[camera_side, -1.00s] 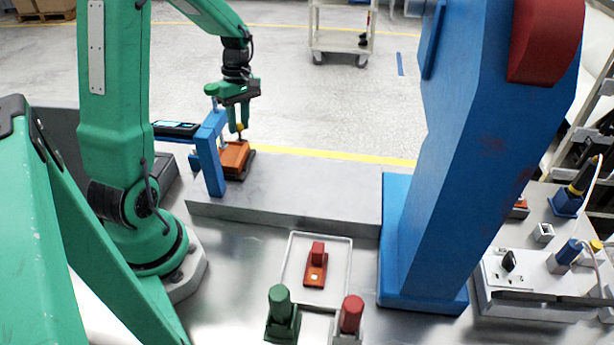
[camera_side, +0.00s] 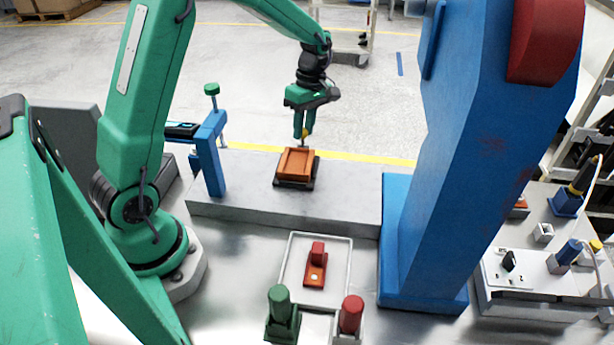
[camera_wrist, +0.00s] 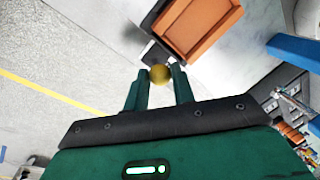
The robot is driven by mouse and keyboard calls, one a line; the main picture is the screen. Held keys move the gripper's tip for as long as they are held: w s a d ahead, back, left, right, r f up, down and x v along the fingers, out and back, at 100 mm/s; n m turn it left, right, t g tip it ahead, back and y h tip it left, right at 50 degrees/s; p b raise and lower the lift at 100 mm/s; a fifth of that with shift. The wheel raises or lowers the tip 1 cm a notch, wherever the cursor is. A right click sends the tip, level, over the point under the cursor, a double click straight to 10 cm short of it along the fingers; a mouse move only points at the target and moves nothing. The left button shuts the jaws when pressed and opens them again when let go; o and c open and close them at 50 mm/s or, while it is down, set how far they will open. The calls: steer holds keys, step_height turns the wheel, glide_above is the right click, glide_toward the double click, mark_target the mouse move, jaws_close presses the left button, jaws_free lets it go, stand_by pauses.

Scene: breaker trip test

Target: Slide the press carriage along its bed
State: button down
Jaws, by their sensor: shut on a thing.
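The press carriage (camera_side: 297,165) is an orange open-topped tray on a dark base. It sits on the grey bed (camera_side: 240,190), about midway between the blue clamp frame and the blue press column. My gripper (camera_side: 303,134) is at the carriage's far side, its fingers pointing down and shut on the yellow knob (camera_wrist: 160,74) of the carriage. In the wrist view the carriage (camera_wrist: 200,30) shows just beyond the fingertips (camera_wrist: 162,82). The knob's lower part is hard to make out in the side view.
The blue clamp frame (camera_side: 209,155) with a green-topped screw stands at the bed's left end. The big blue press column (camera_side: 450,170) stands at the right end. Green (camera_side: 281,310) and red (camera_side: 350,315) knobbed parts and a tray (camera_side: 345,262) are in front.

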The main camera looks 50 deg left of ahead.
steer(key=w+d, duration=0.4)
steer(key=shift+w+r, duration=0.1)
steer(key=shift+w, duration=0.05)
steer(key=c, duration=1.2)
jaws_free()
steer(key=r, duration=0.2)
steer(key=w+r, duration=0.1)
steer(key=r, duration=0.4)
steer(key=shift+w+a+r, duration=0.1)
steer(key=shift+w+r, duration=0.1)
steer(key=shift+r, duration=0.1)
